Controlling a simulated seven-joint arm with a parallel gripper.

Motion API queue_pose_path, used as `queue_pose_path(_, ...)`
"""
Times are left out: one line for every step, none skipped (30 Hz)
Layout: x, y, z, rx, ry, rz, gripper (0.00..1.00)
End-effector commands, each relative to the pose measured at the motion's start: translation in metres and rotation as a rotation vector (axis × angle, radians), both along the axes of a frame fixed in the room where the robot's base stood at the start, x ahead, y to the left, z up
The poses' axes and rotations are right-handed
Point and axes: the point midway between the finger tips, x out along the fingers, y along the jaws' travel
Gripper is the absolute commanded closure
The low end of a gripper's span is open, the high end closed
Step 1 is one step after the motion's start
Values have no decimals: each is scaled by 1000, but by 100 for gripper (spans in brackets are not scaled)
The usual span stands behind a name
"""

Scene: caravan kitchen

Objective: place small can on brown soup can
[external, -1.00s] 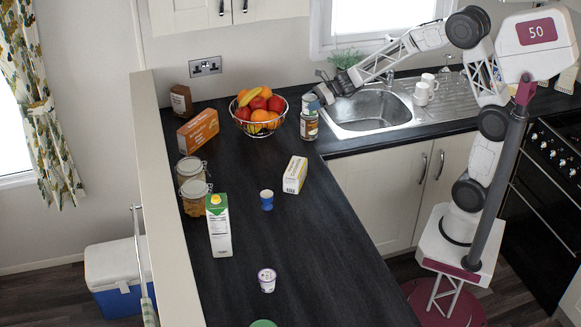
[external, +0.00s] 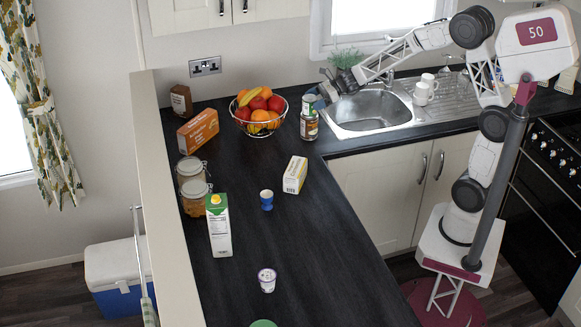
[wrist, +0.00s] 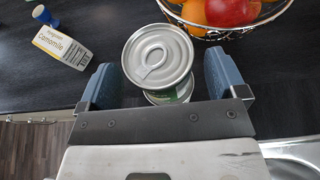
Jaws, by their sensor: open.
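The small can (external: 308,104) stands on top of the brown soup can (external: 309,130) on the dark counter, to the right of the fruit basket. In the wrist view I look down on the small can's silver lid with its pull ring (wrist: 157,55). My gripper (external: 320,93) is beside the stack at its upper right. In the wrist view my gripper (wrist: 164,80) is open, with one blue-grey finger on each side of the small can and gaps visible. The soup can is mostly hidden under the small can in that view.
The fruit basket (external: 259,118) is close to the left of the stack. The sink (external: 372,110) lies to the right. The counter between is clear.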

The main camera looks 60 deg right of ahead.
Motion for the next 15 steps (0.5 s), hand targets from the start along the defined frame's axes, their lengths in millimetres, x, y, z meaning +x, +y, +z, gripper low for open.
queue_pose_path(-4,-5,3,-1,-1,-3,10)
queue_pose_path(-7,-8,4,-1,-1,-3,10)
queue_pose_path(-10,-12,7,-1,-1,-3,10)
queue_pose_path(-13,-14,8,-1,-1,-3,10)
queue_pose_path(-16,-18,10,-1,-1,-2,10)
queue_pose_path(-21,-22,13,-1,-1,-3,10)
queue_pose_path(-24,-25,14,0,-2,-3,10)
queue_pose_path(-27,-28,16,1,-1,-3,10)
queue_pose_path(-31,-32,18,0,0,-3,10)
queue_pose_path(-34,-35,19,-1,1,-3,10)
queue_pose_path(-37,-38,21,-1,1,-3,10)
queue_pose_path(-40,-41,24,-1,-1,-3,10)
queue_pose_path(-43,-44,26,0,-2,-3,10)
queue_pose_path(-46,-47,27,-1,-2,-2,10)
queue_pose_path(-49,-50,29,-1,-1,-2,10)
